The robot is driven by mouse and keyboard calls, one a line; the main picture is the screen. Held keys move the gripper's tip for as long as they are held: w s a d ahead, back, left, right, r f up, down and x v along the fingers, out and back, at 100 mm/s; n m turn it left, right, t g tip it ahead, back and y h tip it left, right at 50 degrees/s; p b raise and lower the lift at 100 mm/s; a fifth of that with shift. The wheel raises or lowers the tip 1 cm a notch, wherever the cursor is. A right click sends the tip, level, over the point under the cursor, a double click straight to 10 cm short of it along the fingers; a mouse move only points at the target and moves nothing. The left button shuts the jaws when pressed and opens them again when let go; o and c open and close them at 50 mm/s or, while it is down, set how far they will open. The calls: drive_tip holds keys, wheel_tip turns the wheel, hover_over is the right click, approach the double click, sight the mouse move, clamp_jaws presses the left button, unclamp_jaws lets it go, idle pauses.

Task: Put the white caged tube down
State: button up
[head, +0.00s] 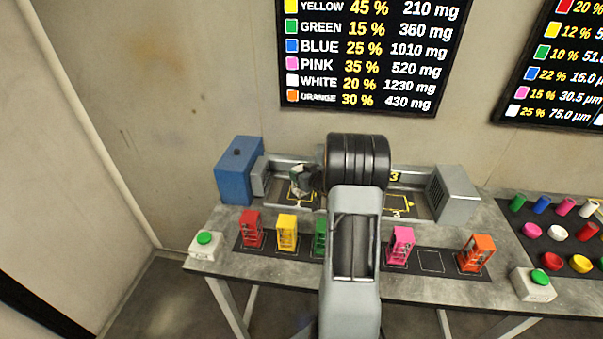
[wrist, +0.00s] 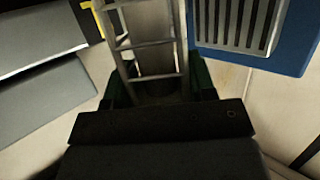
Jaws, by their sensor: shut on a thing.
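The white caged tube (wrist: 150,42) stands between the green-tipped fingers of my gripper (wrist: 160,85) in the wrist view. Its pale bars run up and out of the top of that picture. In the head view my gripper (head: 303,181) is at the left part of the grey booth tray, close to the yellow floor marks, with a pale bit of the cage showing. My gripper is shut on the tube. I cannot tell whether the cage's base touches the tray floor. My arm hides the middle of the tray.
A blue box (head: 238,168) stands at the tray's left end and a grey vented box (head: 455,194) at its right. Red (head: 251,229), yellow (head: 287,232), green, pink (head: 401,244) and orange (head: 476,252) cages stand on the front mat, which has one bare outlined square (head: 430,261).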

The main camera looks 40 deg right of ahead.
drive_tip(key=shift+f, duration=0.15)
drive_tip(key=o, duration=1.3)
drive_tip(key=shift+o, duration=0.2)
drive_tip(key=shift+r, duration=0.2)
drive_tip(key=v, duration=1.2)
